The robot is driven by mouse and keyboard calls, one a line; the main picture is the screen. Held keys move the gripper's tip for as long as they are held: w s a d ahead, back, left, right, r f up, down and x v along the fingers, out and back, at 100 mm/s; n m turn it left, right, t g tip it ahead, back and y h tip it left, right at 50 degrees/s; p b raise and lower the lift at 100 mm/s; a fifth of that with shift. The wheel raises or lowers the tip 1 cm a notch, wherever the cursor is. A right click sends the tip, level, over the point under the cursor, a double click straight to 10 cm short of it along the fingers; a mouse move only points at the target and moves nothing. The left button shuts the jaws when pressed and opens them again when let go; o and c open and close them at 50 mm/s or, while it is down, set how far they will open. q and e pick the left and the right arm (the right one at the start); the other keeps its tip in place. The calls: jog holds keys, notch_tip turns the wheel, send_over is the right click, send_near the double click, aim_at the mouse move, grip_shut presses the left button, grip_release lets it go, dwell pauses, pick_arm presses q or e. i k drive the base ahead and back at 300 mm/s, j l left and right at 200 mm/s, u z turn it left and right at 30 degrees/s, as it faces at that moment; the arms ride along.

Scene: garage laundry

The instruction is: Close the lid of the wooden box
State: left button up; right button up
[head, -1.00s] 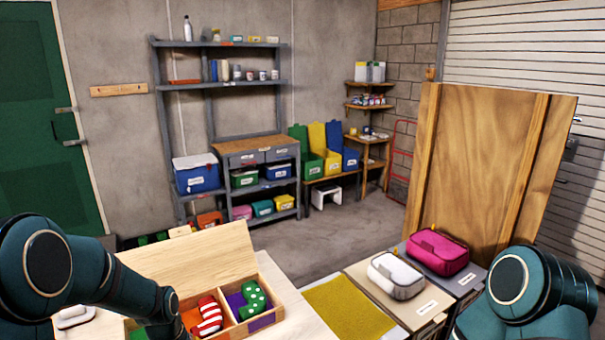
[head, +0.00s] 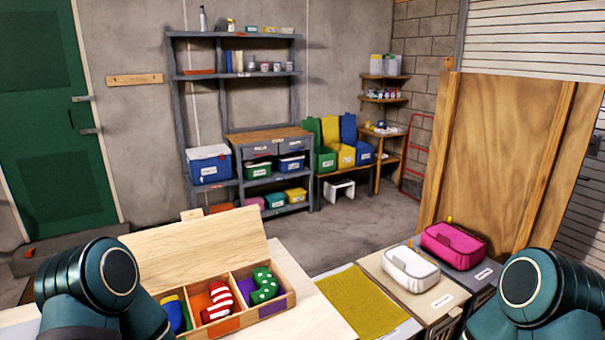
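The wooden box (head: 284,303) stands on the light table, with its lid (head: 196,250) raised and leaning back behind it. The box has several compartments. The left one holds a blue and yellow item (head: 174,314), partly hidden by my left arm. The middle one holds a red-and-white striped sock-like item (head: 217,300). The right one holds a green item with white dots (head: 264,285). My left arm is at the lower left, in front of the box's left end, and my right arm is at the lower right. Neither gripper shows in the head view.
A yellow mat (head: 362,301) lies right of the box. Beyond it, a white pouch (head: 411,269) and a pink pouch (head: 453,245) lie on bins. A wooden panel (head: 496,165) stands behind them. Shelves (head: 245,140) stand at the back wall.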

aim_at(198, 247)
jog(key=i+l+u, duration=0.1)
jog(key=u, duration=0.35)
jog(key=l+u, duration=0.45)
jog(key=i+j, duration=0.05)
jog(key=j, duration=0.05)
